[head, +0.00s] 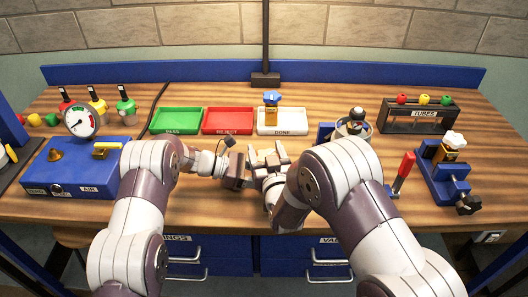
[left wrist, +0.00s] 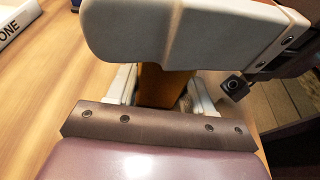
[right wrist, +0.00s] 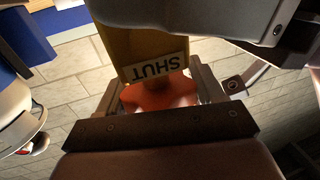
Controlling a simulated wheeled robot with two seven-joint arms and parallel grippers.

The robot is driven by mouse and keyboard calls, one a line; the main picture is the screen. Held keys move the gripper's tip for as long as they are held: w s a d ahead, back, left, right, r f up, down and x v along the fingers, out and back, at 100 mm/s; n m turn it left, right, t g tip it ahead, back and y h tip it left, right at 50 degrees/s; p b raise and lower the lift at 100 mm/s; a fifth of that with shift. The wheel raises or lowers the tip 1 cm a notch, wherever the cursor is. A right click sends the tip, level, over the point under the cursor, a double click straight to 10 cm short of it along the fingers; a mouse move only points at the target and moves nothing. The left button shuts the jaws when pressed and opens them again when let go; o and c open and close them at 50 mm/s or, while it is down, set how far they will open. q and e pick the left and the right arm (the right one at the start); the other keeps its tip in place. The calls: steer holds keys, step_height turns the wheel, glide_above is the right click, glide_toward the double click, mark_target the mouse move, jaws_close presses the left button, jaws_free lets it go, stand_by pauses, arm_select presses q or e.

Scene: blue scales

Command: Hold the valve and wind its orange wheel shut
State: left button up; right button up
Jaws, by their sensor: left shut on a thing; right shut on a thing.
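The valve shows in the right wrist view as a brass-coloured body (right wrist: 135,42) with a label reading SHUT, upside down in that picture. Its orange wheel (right wrist: 160,93) sits between the fingers of my right gripper (right wrist: 160,98), which is shut on it. In the left wrist view my left gripper (left wrist: 163,92) is shut on the brown-orange valve body (left wrist: 162,86). In the head view my left gripper (head: 238,172) and right gripper (head: 268,166) are close together above the middle of the bench, and they hide the valve there.
Green PASS (head: 176,131), red REJECT (head: 228,131) and white DONE trays (head: 282,131) stand behind the grippers. A blue-wheeled valve (head: 272,113) stands in DONE. A blue gauge box (head: 72,182) is left. A blue vise holds a white-wheeled valve (head: 453,148) at right, near a red-handled tool (head: 404,168).

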steer(key=m+h, duration=0.1)
steer(key=h, duration=0.1)
steer(key=m+h, duration=0.2)
steer(key=h, duration=0.1)
steer(key=shift+d+r+m+h, duration=0.1)
steer(key=shift+d+m+h, duration=0.05)
steer(key=shift+m+h, duration=0.15)
steer(key=shift+d+m+g+h, duration=0.25)
steer(key=shift+m+h, duration=0.6)
steer(key=shift+h, duration=0.45)
steer(key=shift+d+m+g+h, duration=0.1)
steer(key=shift+m+g+h, duration=0.15)
steer(key=shift+m+h, duration=0.85)
steer(key=shift+h, duration=0.3)
steer(key=o, duration=1)
steer(key=shift+s, duration=0.1)
steer(key=v, duration=1.1)
steer(key=shift+s+a, duration=0.15)
steer(key=shift+s, duration=0.25)
